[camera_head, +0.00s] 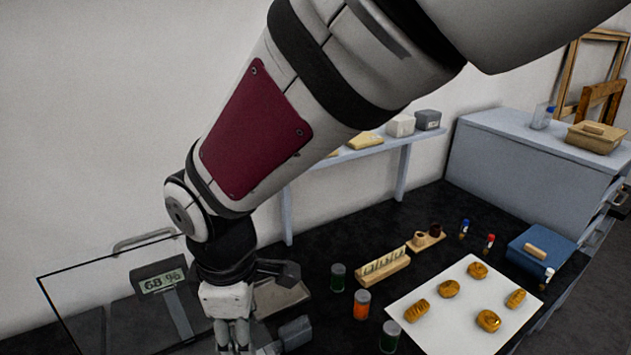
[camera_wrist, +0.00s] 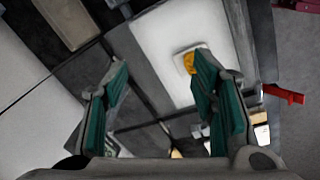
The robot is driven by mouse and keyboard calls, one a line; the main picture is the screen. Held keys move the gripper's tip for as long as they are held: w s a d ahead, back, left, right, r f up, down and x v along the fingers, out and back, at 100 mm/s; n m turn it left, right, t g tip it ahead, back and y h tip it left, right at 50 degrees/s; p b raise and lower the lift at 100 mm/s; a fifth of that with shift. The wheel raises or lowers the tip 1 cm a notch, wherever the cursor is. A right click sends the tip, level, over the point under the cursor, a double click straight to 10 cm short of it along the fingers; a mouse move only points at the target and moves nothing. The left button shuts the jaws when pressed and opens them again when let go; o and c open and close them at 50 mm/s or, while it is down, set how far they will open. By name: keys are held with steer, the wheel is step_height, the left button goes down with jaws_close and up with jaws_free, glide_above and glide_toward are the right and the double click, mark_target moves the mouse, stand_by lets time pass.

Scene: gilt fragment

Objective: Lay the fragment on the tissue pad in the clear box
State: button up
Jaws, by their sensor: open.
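A clear box (camera_head: 95,300) with thin dark edges stands at the lower left of the head view. My gripper (camera_head: 236,346) points down at the bottom edge of that view, beside or over the box; its tips are cut off. In the wrist view my gripper (camera_wrist: 160,95) is open, its green pads apart with nothing between them. Beyond the right finger lies a golden fragment (camera_wrist: 188,62) on a small whitish pad, on a larger pale surface. The finger partly covers the pad. I cannot tell for sure that this is the tissue pad.
A white board (camera_head: 430,320) with several golden fragments (camera_head: 478,270) lies at the right. A 68% display (camera_head: 160,282), a wooden rack (camera_head: 383,267), coloured jars (camera_head: 361,304) and a blue box (camera_head: 540,254) stand on the dark bench. A shelf (camera_head: 372,150) runs along the wall.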

steer(key=w+d+r+m+t, duration=0.1)
steer(key=d+r+m, duration=0.35)
steer(key=d, duration=0.35)
steer(key=w+d+r+m+t, duration=0.1)
steer(key=d+r+m, duration=0.35)
steer(key=d, duration=0.25)
steer(key=s+d+r+m+t, duration=0.1)
steer(key=s+d+r+m, duration=0.1)
steer(key=s+d+m, duration=0.2)
steer(key=s+d+r+m+t, duration=0.1)
steer(key=s+d+r+m, duration=0.2)
steer(key=d, duration=0.6)
steer(key=shift+s+d+r+m, duration=0.15)
steer(key=shift+s+d+m, duration=0.25)
steer(key=shift+m, duration=0.7)
steer(key=shift+a, duration=0.15)
